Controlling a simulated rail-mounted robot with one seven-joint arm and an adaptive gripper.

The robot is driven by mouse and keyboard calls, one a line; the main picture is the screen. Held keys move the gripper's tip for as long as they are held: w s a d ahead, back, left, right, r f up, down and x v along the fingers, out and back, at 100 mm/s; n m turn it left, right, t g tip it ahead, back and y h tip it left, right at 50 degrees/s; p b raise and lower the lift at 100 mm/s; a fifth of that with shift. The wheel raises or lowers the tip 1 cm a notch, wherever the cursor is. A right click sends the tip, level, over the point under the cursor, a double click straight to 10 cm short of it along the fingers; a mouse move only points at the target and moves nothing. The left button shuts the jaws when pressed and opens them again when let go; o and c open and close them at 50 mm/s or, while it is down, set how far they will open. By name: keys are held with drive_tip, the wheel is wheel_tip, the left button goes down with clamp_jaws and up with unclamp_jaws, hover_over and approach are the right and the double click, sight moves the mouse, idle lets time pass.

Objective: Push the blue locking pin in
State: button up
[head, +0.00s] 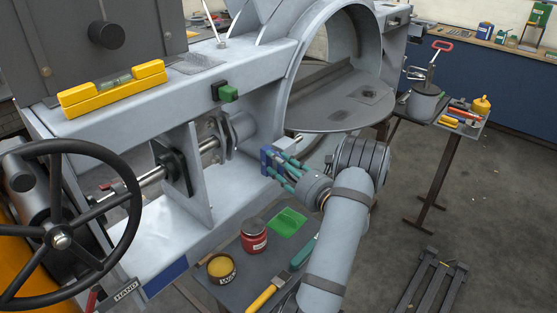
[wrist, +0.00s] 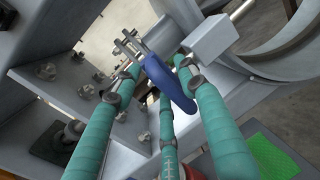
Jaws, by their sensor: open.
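The blue locking pin (wrist: 168,84) shows in the wrist view as a rounded, elongated blue handle, tilted down to the right. It sits beside small metal rods and a grey block on the machine. My gripper (wrist: 156,72) has teal fingers spread around the blue handle, one on the left, one on the right and one below. It is open; I cannot tell whether a finger touches the handle. In the head view my gripper (head: 280,164) reaches left toward the machine frame, with the blue part (head: 267,160) at its fingertips. The pin's far end is hidden.
The grey machine frame and its round opening (head: 290,90) stand close around my gripper. Below is a small table with a red can (head: 254,236), a yellow tin (head: 221,268) and a green pad (head: 287,221). A handwheel (head: 62,240) stands at left.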

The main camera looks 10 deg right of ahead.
drive_tip(key=shift+w, duration=0.1)
drive_tip(key=shift+c, duration=0.8)
drive_tip(key=c, duration=0.8)
clamp_jaws()
